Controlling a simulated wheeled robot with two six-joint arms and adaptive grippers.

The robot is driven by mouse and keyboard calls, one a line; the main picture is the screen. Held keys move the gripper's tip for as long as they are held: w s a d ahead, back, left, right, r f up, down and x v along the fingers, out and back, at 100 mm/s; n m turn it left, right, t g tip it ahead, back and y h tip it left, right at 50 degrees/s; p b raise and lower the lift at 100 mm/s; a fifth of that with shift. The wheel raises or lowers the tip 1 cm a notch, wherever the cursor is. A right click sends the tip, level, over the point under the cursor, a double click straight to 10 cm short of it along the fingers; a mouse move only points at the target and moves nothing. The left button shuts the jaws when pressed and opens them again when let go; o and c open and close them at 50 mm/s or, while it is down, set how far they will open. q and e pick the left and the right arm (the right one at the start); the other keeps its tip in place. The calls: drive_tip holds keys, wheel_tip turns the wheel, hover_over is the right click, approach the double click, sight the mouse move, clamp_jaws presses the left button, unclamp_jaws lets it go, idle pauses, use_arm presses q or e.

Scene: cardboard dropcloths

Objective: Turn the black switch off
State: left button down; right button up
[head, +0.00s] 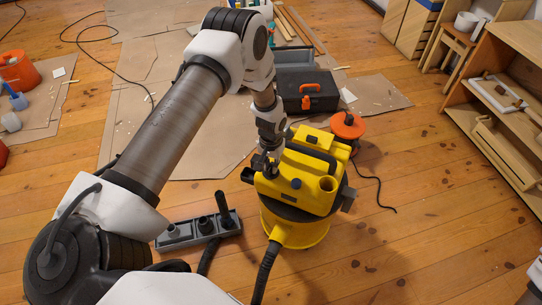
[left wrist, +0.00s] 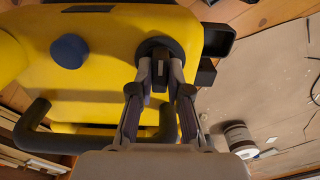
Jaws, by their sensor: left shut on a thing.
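The yellow vacuum-like machine (head: 300,205) stands on the wooden floor right of centre in the head view. Its yellow top fills much of the left wrist view (left wrist: 110,95). The black switch (left wrist: 160,45) is a round dark knob with a raised grip near the edge of that top. My left gripper (left wrist: 160,72) is shut on its raised grip, one finger on each side. In the head view my left gripper (head: 268,167) is at the left of the machine's top and hides the switch. My right gripper is not in view.
A blue knob (left wrist: 70,51) and a black handle (left wrist: 32,127) are also on the machine. A grey tray of nozzles (head: 176,234) lies left of it. An orange reel (head: 347,126) and a black toolbox (head: 308,92) stand behind. A wooden shelf (head: 500,125) is right.

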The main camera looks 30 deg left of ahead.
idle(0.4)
use_arm(q)
drive_tip(key=c, duration=1.1)
unclamp_jaws()
wheel_tip(320, 180, up, 12)
